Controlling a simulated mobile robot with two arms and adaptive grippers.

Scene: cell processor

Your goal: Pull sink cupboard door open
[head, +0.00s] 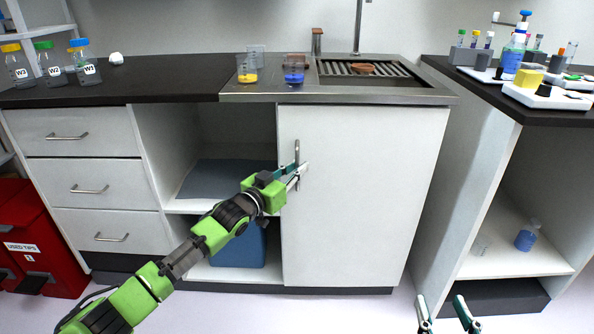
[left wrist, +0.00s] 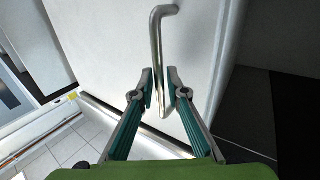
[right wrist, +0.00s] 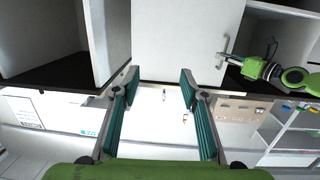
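The sink cupboard door (head: 360,200) is a white panel under the metal sink and looks shut. Its upright metal handle (head: 297,152) is near its left edge. My left gripper (head: 300,172) is at the lower part of this handle. In the left wrist view the handle (left wrist: 158,45) hangs down between my left fingertips (left wrist: 160,90), which are partly spread with gaps beside the bar. My right gripper (head: 447,312) is open and empty, low in front of the cupboards. The right wrist view shows its spread fingers (right wrist: 159,80).
An open shelf compartment (head: 215,180) with a blue bin (head: 240,248) is left of the door. Drawers (head: 90,185) and a red bin (head: 45,245) stand further left. An open side cupboard (head: 510,250) is at right. The floor before the door looks clear.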

